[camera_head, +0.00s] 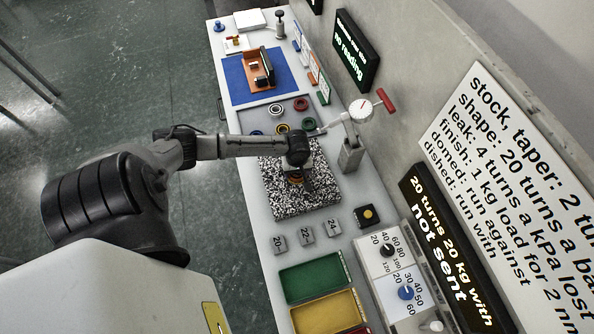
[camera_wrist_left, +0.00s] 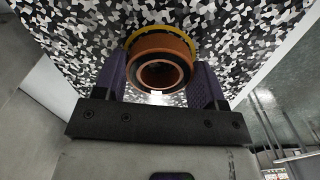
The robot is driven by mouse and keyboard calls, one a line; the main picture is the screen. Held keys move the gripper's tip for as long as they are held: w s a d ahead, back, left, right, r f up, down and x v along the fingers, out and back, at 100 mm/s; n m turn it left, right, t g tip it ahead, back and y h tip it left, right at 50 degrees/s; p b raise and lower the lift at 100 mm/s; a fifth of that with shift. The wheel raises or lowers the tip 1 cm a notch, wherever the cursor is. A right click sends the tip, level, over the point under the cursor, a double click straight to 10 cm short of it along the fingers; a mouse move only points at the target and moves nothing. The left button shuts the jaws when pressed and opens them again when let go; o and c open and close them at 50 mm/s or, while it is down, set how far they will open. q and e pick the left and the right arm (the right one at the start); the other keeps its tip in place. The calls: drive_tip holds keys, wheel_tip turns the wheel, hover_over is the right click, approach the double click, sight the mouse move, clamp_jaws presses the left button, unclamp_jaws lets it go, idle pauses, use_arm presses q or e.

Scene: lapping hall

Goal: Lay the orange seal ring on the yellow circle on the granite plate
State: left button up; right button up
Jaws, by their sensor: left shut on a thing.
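The orange seal ring (camera_wrist_left: 160,55) is between the two fingers of my left gripper (camera_wrist_left: 161,80) in the left wrist view. The gripper is shut on it. The yellow circle (camera_wrist_left: 190,44) shows as an arc around the far side of the ring; the rest is hidden behind the ring. The ring is over the circle; I cannot tell whether it touches the plate. The speckled black-and-white granite plate (camera_wrist_left: 70,37) lies behind them. In the head view my left gripper (camera_head: 297,178) is over the granite plate (camera_head: 285,205), with the ring mostly hidden. My right gripper is not in view.
A grey tray with several rings, including a red one (camera_head: 301,104), is beyond the plate. A dial gauge stand (camera_head: 350,155) is right of the plate. Small grey blocks (camera_head: 306,235) and green (camera_head: 312,279) and yellow (camera_head: 325,313) trays are on the near side.

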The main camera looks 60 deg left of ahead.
use_arm(q)
drive_tip(key=shift+f, duration=0.15)
drive_tip(key=o, duration=0.9)
drive_tip(key=shift+o, duration=0.2)
wheel_tip(320, 180, up, 12)
drive_tip(key=p, duration=0.2)
drive_tip(key=s+d+f+m+t+h, duration=0.1)
drive_tip(key=s+d+m, duration=0.3)
drive_tip(key=d, duration=0.3)
drive_tip(key=s+d+f+m+t, duration=0.1)
drive_tip(key=s+d+f+m, duration=0.15)
drive_tip(key=d+m, duration=0.35)
drive_tip(key=s+d+r+m+t, duration=0.1)
drive_tip(key=s+d+r+m, duration=0.5)
drive_tip(key=s+d, duration=0.1)
drive_tip(key=shift+s+d+t+y, duration=0.3)
drive_tip(key=shift+s+y, duration=0.1)
drive_tip(key=shift+s, duration=0.15)
